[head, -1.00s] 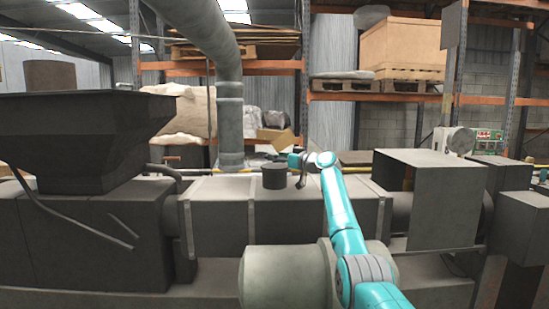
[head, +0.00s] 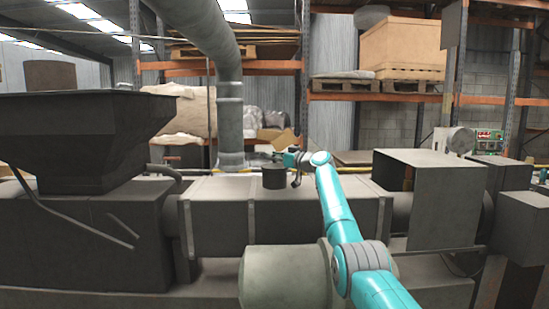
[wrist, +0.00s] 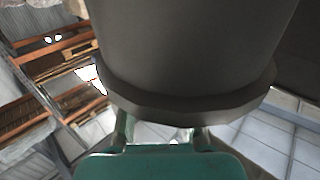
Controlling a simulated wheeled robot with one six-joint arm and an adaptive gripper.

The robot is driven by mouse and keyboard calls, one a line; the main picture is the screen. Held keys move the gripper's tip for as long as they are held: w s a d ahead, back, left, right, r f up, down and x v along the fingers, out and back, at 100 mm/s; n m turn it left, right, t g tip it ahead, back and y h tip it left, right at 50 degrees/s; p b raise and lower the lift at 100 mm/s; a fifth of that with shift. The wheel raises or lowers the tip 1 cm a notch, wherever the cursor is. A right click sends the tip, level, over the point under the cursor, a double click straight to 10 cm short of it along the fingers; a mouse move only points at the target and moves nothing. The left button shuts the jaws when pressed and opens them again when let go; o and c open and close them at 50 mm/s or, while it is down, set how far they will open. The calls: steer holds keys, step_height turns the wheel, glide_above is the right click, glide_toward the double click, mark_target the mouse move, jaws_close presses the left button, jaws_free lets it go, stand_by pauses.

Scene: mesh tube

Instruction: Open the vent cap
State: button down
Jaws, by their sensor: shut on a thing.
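The vent cap (head: 274,178) is a short dark grey cylinder standing on top of the long grey machine barrel, near the picture's middle in the head view. My gripper (head: 294,175) is close against its right side, at the end of my teal arm. In the wrist view the dark grey round body of the cap (wrist: 195,50) with its thick rim fills the upper middle. My gripper's fingers (wrist: 160,136) reach up to the rim and are shut on it. The fingertips are hidden behind the rim, so the exact contact does not show.
A large dark hopper (head: 80,140) stands at the left and a grey box housing (head: 440,200) at the right. A thick vertical pipe (head: 230,110) rises behind the cap. A grey cylinder (head: 285,277) lies in front of the barrel. The barrel top around the cap is clear.

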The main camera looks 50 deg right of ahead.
mark_target(277, 165)
steer(key=shift+r, duration=0.1)
steer(key=r+n+t, duration=0.1)
steer(key=s+a+r+n+t, duration=0.1)
steer(key=n, duration=0.1)
steer(key=shift+s+a+t, duration=0.1)
steer(key=shift+a+t, duration=0.1)
steer(key=shift+t, duration=0.2)
steer(key=shift+s+a+r+n+t+y, duration=0.3)
steer(key=shift+n+t+y, duration=0.1)
steer(key=shift+n, duration=0.25)
steer(key=shift+s+a+r+n+t+y, duration=0.2)
steer(key=shift+a+r+n+t+y, duration=0.15)
steer(key=shift+n, duration=0.35)
steer(key=shift+s+a+r+n+t+y, duration=0.25)
steer(key=shift+n+t, duration=0.2)
steer(key=shift+n, duration=0.2)
steer(key=c, duration=0.9)
jaws_free()
steer(key=shift+o, duration=0.2)
steer(key=shift+s+f, duration=0.1)
steer(key=shift+s, duration=0.05)
steer(key=shift+s+f, duration=0.15)
steer(key=shift+s, duration=0.05)
steer(key=s, duration=1.2)
steer(key=shift+s+d, duration=0.2)
steer(key=shift+d, duration=0.05)
